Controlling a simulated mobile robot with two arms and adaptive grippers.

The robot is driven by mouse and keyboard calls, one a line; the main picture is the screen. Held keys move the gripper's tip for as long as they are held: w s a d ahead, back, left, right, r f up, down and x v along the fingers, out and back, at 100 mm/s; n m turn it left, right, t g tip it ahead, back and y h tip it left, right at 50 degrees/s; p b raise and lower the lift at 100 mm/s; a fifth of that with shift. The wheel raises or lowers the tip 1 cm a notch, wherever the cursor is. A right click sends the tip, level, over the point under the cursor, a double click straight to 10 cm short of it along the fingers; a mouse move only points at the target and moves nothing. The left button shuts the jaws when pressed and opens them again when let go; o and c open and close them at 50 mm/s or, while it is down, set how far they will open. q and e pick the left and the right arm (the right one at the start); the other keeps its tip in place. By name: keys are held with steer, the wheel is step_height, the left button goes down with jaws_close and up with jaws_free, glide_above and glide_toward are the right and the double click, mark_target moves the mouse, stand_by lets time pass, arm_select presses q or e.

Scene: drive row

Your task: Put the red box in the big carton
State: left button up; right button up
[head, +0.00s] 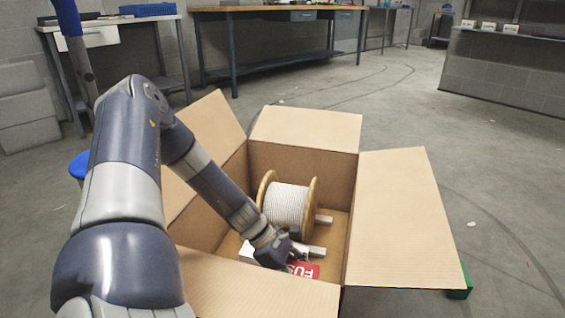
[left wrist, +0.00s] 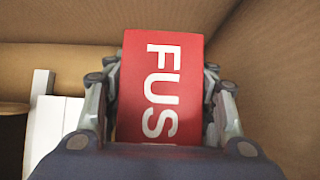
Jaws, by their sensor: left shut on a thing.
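The big carton (head: 354,218) stands open on the floor with its flaps spread outward. My left arm reaches down into it. My left gripper (head: 292,259) is low inside the carton, near its front wall, and is shut on the red box (head: 306,269). In the left wrist view the red box (left wrist: 160,85) with white letters "FUS" sits between the two fingers of the left gripper (left wrist: 163,100). Whether the box touches the carton floor I cannot tell. The front flap hides part of the box in the head view. My right gripper is not in view.
A wooden spool of white cable (head: 287,207) lies in the carton behind the gripper. White pieces (head: 316,250) lie beside it. A workbench (head: 270,12) and a side table (head: 110,22) stand behind. The floor (head: 480,180) to the right is mostly clear.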

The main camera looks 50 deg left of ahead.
arm_select(q)
step_height(320, 180, down, 6)
steer(key=b, duration=0.4)
steer(key=shift+r, duration=0.1)
steer(key=shift+f+b, duration=1.45)
steer(key=shift+f, duration=0.65)
steer(key=shift+f, duration=0.1)
steer(key=o, duration=1.2)
